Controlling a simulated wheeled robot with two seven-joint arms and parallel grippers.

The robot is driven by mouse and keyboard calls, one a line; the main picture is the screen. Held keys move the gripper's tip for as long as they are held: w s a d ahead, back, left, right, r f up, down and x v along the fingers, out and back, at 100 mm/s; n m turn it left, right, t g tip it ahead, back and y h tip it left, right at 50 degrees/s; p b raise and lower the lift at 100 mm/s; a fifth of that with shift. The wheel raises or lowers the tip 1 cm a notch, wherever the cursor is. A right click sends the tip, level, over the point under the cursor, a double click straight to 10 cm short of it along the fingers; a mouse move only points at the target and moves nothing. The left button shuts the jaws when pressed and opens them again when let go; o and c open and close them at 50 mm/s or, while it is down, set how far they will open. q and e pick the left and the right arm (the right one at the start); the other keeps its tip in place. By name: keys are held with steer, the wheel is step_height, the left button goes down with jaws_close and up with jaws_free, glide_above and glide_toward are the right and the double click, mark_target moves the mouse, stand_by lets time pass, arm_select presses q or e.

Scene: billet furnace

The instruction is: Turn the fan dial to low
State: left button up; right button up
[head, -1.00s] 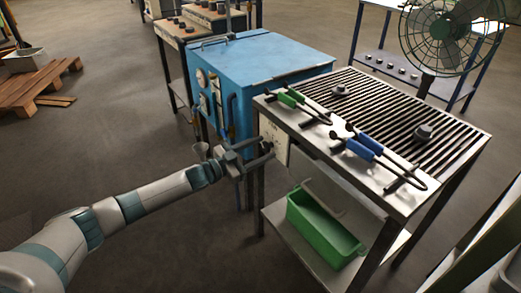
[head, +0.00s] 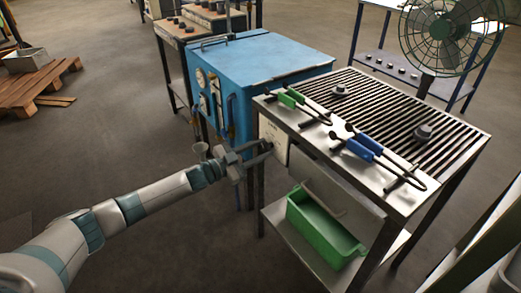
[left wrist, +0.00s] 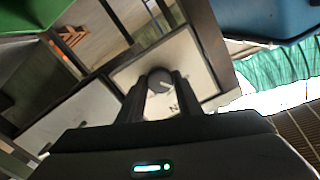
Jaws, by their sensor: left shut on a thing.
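The fan dial (left wrist: 160,82) is a round grey knob with a pale pointer mark, on a pale panel (left wrist: 196,60) in the left wrist view. In the head view the panel (head: 275,141) is on the left end of the slatted table's front, and the dial is hidden there. My left gripper (head: 268,146) reaches the panel from the left. In the left wrist view its two dark fingers (left wrist: 157,95) are shut on the dial, one on each side. Part of the panel's lettering is covered by the fingers. My right gripper is not in view.
The slatted table (head: 385,185) holds green-handled tongs (head: 290,98) and blue-handled tongs (head: 362,148). A green bin (head: 318,232) sits on its lower shelf. A blue furnace (head: 262,62) stands close behind my gripper. A fan (head: 452,38) stands at the back right.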

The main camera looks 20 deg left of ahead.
arm_select(q)
steer(key=m, duration=0.4)
steer(key=shift+f+m, duration=0.1)
steer(key=shift+m, duration=1.4)
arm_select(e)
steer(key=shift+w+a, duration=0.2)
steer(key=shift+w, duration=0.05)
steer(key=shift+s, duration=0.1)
arm_select(q)
steer(key=o, duration=1)
steer(key=shift+o, duration=0.2)
steer(key=shift+s+a, duration=0.1)
steer(key=v, duration=1.7)
steer(key=shift+b, duration=0.4)
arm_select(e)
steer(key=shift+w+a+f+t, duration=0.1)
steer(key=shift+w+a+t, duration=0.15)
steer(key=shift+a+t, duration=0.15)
arm_select(q)
steer(key=shift+s, duration=0.15)
